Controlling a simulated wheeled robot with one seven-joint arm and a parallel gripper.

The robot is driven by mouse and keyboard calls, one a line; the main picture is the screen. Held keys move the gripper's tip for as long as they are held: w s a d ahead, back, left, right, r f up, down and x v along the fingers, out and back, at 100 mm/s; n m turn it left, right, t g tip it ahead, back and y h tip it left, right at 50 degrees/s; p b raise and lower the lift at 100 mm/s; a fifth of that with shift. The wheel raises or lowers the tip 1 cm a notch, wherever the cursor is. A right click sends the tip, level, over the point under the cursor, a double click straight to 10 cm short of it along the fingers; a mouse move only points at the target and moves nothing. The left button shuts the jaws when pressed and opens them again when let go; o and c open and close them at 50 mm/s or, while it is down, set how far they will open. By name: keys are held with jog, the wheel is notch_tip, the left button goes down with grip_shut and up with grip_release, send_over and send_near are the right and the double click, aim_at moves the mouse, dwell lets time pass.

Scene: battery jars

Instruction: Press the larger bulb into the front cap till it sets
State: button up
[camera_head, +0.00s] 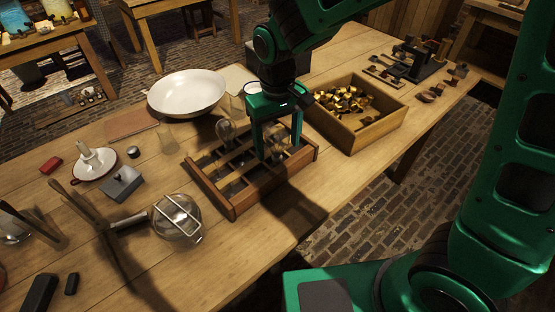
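A wooden rack (235,209) with slats and compartments stands on the table below my gripper. My gripper (279,152) points down over the rack's right part, with its two green fingers spread apart. A clear glass bulb (277,143) shows between the fingers, low over the rack. I cannot tell whether the fingers touch it, or how its base sits. Another clear bulb (225,130) stands at the rack's back left, apart from my gripper. I cannot tell which bulb is larger. The front cap is not clearly visible; slats, fingers and shadow hide that area.
A wooden box (366,131) of brass pieces stands close right of the rack. A white bowl (187,92) is behind left. A wire-handled strainer (177,218) and a candle dish (94,164) are left. The table's front edge is near the rack.

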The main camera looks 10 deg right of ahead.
notch_tip(320, 180, up, 11)
jog(key=shift+f, duration=0.15)
dwell(0.4)
jog(key=s+d+m, duration=0.2)
jog(key=d+m, duration=0.1)
jog(key=d, duration=0.8)
jog(key=s+d+m, duration=0.2)
jog(key=d, duration=0.9)
jog(key=s+d+f+m, duration=0.2)
jog(key=s+d+m, duration=0.1)
jog(key=s+d, duration=0.3)
jog(key=s+d+f+m, duration=0.1)
jog(key=s+d+m, duration=0.2)
jog(key=s+d, duration=0.4)
jog(key=s, duration=0.3)
jog(key=shift+s+d+f, duration=0.15)
jog(key=shift+s+f, duration=0.05)
jog(key=shift+f, duration=0.15)
